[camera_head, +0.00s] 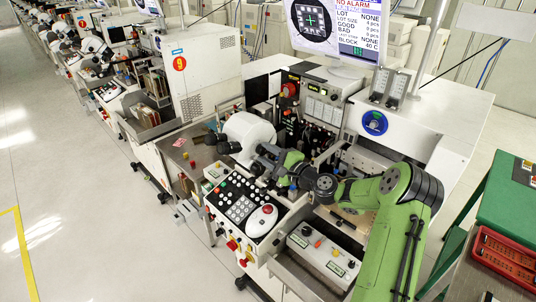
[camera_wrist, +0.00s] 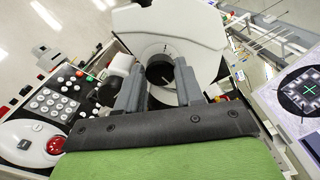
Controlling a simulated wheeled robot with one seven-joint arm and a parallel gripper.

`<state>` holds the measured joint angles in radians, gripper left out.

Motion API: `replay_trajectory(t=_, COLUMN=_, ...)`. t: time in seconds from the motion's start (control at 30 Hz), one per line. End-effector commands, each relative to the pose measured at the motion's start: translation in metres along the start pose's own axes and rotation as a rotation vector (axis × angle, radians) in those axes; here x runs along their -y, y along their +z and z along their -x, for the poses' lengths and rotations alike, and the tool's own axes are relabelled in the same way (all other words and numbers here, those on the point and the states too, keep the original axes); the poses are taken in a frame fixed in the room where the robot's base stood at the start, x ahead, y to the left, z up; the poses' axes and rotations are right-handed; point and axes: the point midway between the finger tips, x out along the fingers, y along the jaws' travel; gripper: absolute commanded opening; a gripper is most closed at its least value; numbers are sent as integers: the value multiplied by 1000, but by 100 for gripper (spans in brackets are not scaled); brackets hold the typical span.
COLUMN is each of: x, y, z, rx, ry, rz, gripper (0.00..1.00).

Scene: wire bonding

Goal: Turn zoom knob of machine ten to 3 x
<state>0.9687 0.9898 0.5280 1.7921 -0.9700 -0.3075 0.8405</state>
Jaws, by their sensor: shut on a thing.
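The zoom knob (camera_wrist: 160,72) is a black round knob in the wrist view, set inside a pale dial ring (camera_wrist: 164,52) with small dark marks on the white microscope body. The marks are too small to read. My gripper (camera_wrist: 158,82) has its two grey fingers on either side of the knob, closed on it. In the head view my green arm reaches in from the lower right, and my gripper (camera_head: 268,158) is at the white microscope head (camera_head: 248,132) of the nearest machine. The knob is hidden there by my gripper.
A control panel (camera_head: 244,206) with buttons and a white mouse-like device (camera_head: 262,220) lies below my gripper. A monitor (camera_head: 338,28) stands above. The neighbouring machine carries a red 9 sign (camera_head: 179,63). Floor at left is clear.

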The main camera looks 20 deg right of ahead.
Motion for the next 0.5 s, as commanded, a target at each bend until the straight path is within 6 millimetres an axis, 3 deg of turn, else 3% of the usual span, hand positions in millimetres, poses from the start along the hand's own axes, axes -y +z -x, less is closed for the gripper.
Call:
replay_trajectory(t=0.03, x=-1, y=-1, z=0, rx=-2, ry=2, rz=0, gripper=41)
replay_trajectory(t=0.17, x=-1, y=-1, z=0, rx=-2, ry=1, rz=0, gripper=61)
replay_trajectory(t=0.5, x=-1, y=-1, z=6, rx=-2, ry=1, rz=0, gripper=62)
